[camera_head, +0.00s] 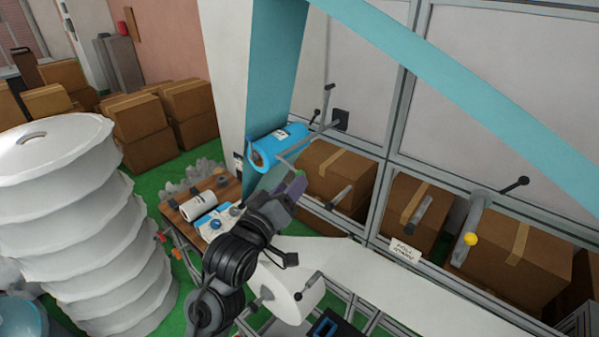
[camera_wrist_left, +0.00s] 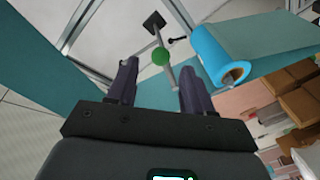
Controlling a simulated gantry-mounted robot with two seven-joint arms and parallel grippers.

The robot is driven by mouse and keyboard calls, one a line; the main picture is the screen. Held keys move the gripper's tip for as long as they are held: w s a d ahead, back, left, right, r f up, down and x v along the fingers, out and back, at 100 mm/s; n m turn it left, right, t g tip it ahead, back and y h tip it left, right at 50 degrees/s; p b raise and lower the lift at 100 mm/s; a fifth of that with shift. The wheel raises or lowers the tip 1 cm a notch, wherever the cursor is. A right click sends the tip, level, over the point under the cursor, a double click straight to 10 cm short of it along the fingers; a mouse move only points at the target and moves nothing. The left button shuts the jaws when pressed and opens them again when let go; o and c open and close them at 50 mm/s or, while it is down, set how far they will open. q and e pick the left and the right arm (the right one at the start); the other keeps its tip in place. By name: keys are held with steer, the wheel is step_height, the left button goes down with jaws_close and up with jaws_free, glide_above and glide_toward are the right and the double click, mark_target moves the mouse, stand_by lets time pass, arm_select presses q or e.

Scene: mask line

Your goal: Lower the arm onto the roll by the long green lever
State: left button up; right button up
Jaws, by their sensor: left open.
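A blue roll (camera_head: 275,147) hangs on the machine at the back, beside a teal sheet; it also shows in the left wrist view (camera_wrist_left: 212,52). A grey lever arm (camera_head: 326,125) reaches out from a black plate near the roll. In the left wrist view a round green knob (camera_wrist_left: 161,56) sits in line with the gap between my fingers, beyond or near the tips; I cannot tell the exact distance. My left gripper (camera_head: 294,183) is open and empty, just below and right of the blue roll. My right gripper is not in view.
A teal web (camera_head: 480,95) crosses the upper right. A yellow-knobbed lever (camera_head: 471,239) stands at the right. A white roll (camera_head: 287,297) and white web lie below my left arm. Stacked white rolls (camera_head: 65,240) fill the left, and cartons (camera_head: 335,175) stand behind the frame.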

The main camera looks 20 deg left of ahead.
mark_target(300, 171)
arm_select(q)
steer(key=shift+w+d+p, duration=0.15)
steer(key=shift+w+p, duration=0.15)
steer(key=shift+w, duration=1.15)
steer(key=shift+w+d+p, duration=0.15)
steer(key=shift+w+p, duration=0.15)
steer(key=shift+w, duration=1.15)
steer(key=shift+c, duration=0.2)
jaws_close()
